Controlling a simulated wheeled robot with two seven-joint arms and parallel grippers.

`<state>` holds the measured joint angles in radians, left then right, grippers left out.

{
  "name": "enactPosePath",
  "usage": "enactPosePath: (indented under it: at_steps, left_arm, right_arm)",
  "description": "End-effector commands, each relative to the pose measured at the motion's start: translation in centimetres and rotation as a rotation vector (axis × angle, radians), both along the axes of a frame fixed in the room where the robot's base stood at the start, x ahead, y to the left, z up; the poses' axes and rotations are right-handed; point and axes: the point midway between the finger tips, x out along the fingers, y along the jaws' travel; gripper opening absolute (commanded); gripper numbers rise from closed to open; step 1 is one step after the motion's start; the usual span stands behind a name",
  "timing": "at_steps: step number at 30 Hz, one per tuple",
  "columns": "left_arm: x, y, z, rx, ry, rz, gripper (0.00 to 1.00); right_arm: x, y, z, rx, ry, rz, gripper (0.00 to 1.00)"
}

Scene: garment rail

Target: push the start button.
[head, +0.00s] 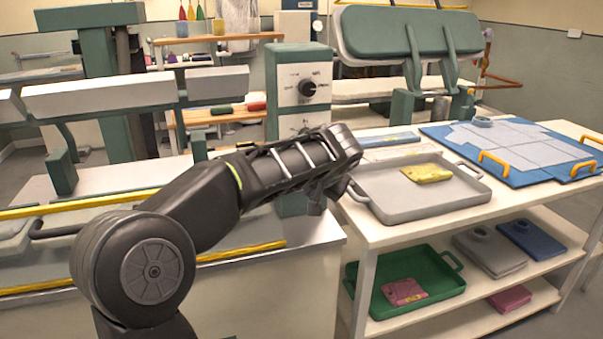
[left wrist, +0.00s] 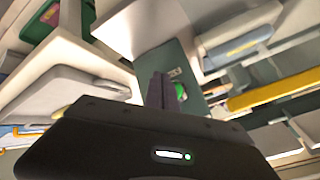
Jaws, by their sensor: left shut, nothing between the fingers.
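The green control box (head: 302,62) stands in the middle of the head view, with a dark knob (head: 307,88) on its pale front panel. My left arm covers the lower part of that panel, so no start button shows there. In the left wrist view a round green button (left wrist: 181,92) shows on the green box (left wrist: 172,60). My left gripper (head: 318,203) is shut and empty, in front of the box's lower part. Its dark fingers (left wrist: 158,90) show just left of the button and partly overlap it; I cannot tell whether they touch it. My right gripper is out of view.
A white shelf table (head: 370,240) stands close on the right, bearing a grey tray (head: 390,203) with a yellow cloth (head: 427,173). A blue board (head: 520,178) lies further right. Pressing machines with padded arms (head: 100,97) stand left and behind.

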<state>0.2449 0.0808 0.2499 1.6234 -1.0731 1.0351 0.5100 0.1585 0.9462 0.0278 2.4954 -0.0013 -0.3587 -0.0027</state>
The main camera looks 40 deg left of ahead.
Motion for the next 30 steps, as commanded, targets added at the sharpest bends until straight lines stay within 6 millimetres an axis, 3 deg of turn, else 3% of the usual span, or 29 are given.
enactPosePath:
  at_steps: [9,30]
  left_arm:
    - [1.4,2.1,0.0,0.000,0.001,0.000,0.00]
    - [1.5,2.2,0.0,0.001,0.000,0.001,0.00]
  right_arm:
    - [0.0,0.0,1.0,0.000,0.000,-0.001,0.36]
    - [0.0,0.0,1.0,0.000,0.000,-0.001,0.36]
